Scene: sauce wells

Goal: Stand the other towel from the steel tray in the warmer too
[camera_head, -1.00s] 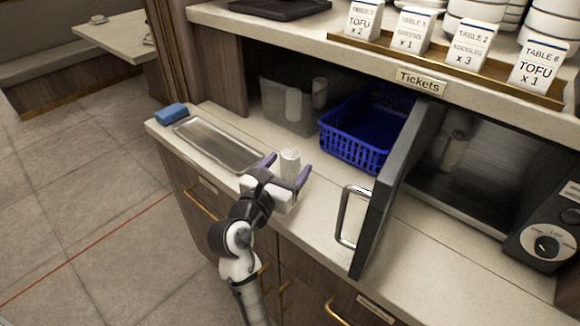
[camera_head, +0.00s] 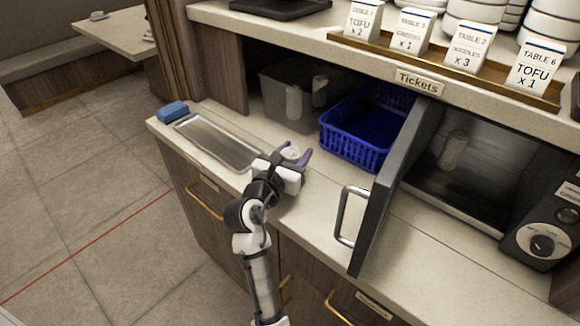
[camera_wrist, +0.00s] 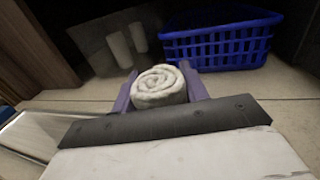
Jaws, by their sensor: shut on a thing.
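A rolled white towel (camera_wrist: 158,85) sits between the purple fingers of my gripper (camera_wrist: 160,92), its spiral end showing in the wrist view. My gripper (camera_head: 290,157) is shut on it, over the counter right of the steel tray. In the head view only the top of the towel (camera_head: 291,152) shows; the gripper hides the rest, and I cannot tell whether it touches the counter. The steel tray (camera_head: 226,157) looks empty. The warmer (camera_head: 490,185) at the right has its door (camera_head: 385,190) swung open. One white towel (camera_head: 452,150) stands inside it at the left.
A blue basket (camera_head: 350,150) stands behind my gripper, left of the warmer door. A translucent bin (camera_head: 270,95) with white rolls is at the back. A blue sponge (camera_head: 172,110) lies at the counter's left. The open door with its handle (camera_head: 349,214) juts across the counter.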

